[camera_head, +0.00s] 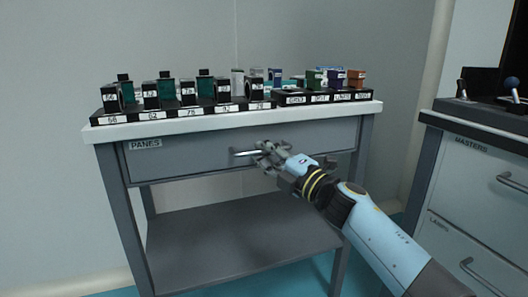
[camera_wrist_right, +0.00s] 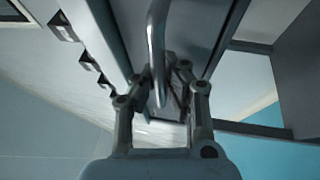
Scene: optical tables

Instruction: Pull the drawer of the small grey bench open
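The small grey bench (camera_head: 109,190) stands in the middle of the head view with a white top. Its drawer (camera_head: 190,157), labelled PANES, looks flush with the frame. The drawer's bar handle (camera_head: 244,153) runs across its front. My right gripper (camera_head: 268,155) is at the right part of this handle. In the right wrist view the handle (camera_wrist_right: 156,45) passes between the two fingers of my right gripper (camera_wrist_right: 160,82), which lean in close on it. The fingers look shut on the handle, though their contact is partly hidden. My left gripper is in neither view.
Black racks (camera_head: 188,113) with labelled mounts and small coloured boxes stand on the bench top. A lower shelf (camera_head: 235,249) is bare. A grey cabinet (camera_head: 470,190) with handled drawers stands close on the right. The wall is behind the bench.

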